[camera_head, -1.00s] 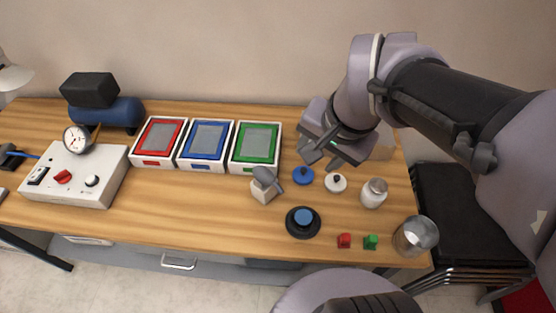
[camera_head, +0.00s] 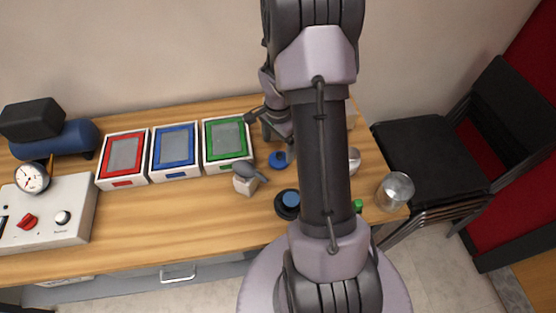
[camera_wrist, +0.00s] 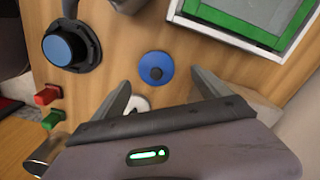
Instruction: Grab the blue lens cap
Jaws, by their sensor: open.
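The blue lens cap (camera_wrist: 156,68) is a flat blue disc with a dark knob at its centre. It lies on the wooden table, and in the head view it shows (camera_head: 277,160) right of the green-framed box, partly behind my arm. My gripper (camera_wrist: 160,90) is open and empty in the wrist view, its two fingers spread apart. The cap lies ahead of the fingertips, roughly in line with the gap between them. In the head view the fingertips are partly hidden by my arm; the gap in height to the cap is hard to tell.
A white cap (camera_wrist: 138,104) lies close to the left finger. The black base with a blue button (camera_wrist: 66,48) is at upper left, with red (camera_wrist: 47,95) and green (camera_wrist: 53,119) blocks below it. The green-framed box (camera_wrist: 240,22) is at upper right. A metal cup (camera_head: 394,190) stands at the table's right.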

